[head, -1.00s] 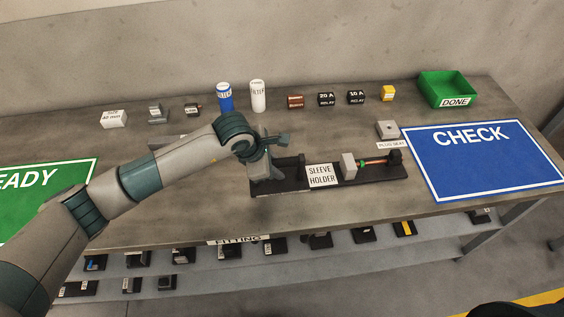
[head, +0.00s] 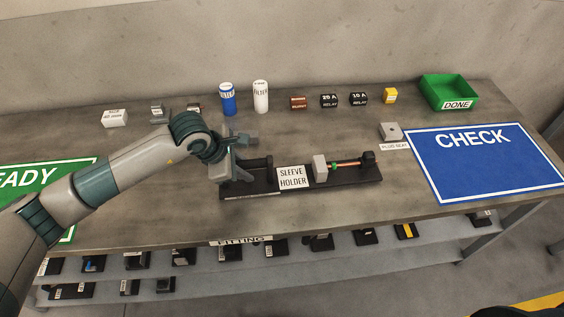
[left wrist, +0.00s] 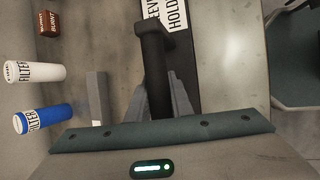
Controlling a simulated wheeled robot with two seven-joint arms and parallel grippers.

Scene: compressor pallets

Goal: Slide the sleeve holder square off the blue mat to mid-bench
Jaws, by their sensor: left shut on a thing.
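The sleeve holder (head: 345,179) is a long black base with a white "SLEEVE HOLDER" label, a grey block and a thin rod with orange and green parts at its right end. It lies on the bare bench left of the blue CHECK mat (head: 480,185), with a clear gap between them. In the left wrist view the fingers (left wrist: 160,100) stand on both sides of this black part (left wrist: 155,65). My right gripper is not in view.
A grey plug seat block (head: 390,132) stands behind, near the mat. Filters (head: 261,96), relays (head: 330,101) and small boxes line the back. A green DONE bin (head: 449,92) is at back right. A green READY mat (head: 45,180) lies left. Bench front is clear.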

